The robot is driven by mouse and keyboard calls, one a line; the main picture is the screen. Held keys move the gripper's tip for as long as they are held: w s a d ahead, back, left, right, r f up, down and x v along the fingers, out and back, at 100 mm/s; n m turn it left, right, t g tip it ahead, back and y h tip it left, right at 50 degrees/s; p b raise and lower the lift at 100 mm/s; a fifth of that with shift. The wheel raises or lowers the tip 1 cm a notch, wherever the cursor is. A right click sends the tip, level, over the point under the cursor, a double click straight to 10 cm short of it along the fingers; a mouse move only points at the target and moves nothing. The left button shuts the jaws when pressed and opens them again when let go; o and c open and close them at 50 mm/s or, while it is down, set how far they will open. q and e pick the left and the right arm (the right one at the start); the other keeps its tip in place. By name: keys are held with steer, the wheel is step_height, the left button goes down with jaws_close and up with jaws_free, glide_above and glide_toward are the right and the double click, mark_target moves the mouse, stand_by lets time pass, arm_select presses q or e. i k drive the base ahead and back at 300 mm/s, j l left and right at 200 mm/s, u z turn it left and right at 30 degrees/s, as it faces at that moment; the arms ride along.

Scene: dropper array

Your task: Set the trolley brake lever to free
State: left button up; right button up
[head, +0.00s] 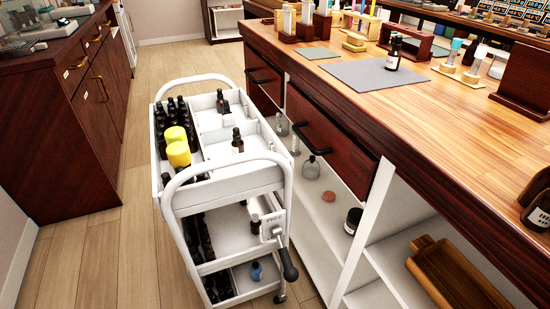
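The white trolley (234,183) stands on the wooden floor, beside the wooden counter. Its brake lever (288,262) is on the near right corner of the frame, below the handle. The lever has a black grip and points down, tilted slightly to the right. It is mounted at a small pale plate (271,226) with dark lettering, too small to read surely. Neither of my grippers is in view, and nothing touches the lever.
Dark bottles (237,141) and two yellow-topped items (178,154) are on the trolley's top tray; more bottles fill the lower shelves. The counter (440,120) and its open shelves lie close on the right. Floor (110,260) is clear on the left.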

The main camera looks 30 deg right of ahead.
mark_target(290, 274)
steer(key=z, duration=1)
